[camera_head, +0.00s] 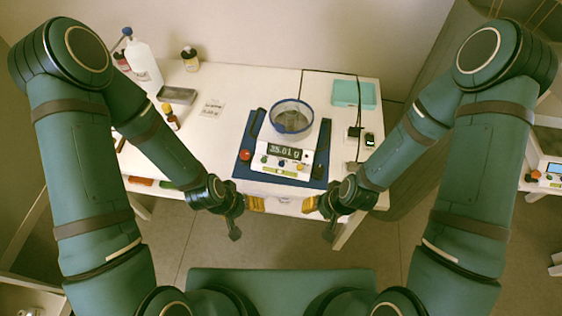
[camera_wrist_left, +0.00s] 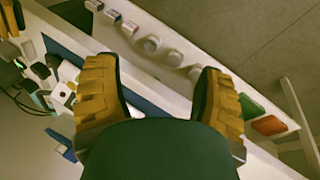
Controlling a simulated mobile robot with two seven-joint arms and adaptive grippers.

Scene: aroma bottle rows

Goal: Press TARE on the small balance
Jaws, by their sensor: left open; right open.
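The small balance (camera_head: 284,150) stands on a blue mat (camera_head: 322,172) near the table's front edge. A clear round dish (camera_head: 292,118) sits on its pan. Its dark display (camera_head: 285,151) shows lit digits, perhaps 35.01 g. Small coloured buttons, one yellow (camera_head: 300,167), line its front; their labels are too small to read. My left gripper (camera_head: 252,204) is in front of and below the balance; its yellow fingers stand apart with nothing between them in the left wrist view (camera_wrist_left: 160,88). My right gripper (camera_head: 314,205) is beside it to the right, open and empty.
A white bottle (camera_head: 143,62), a small jar (camera_head: 190,58) and a grey tray (camera_head: 177,95) stand at the left. A teal box (camera_head: 354,93) lies at the back right. The table left of the mat is mostly clear.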

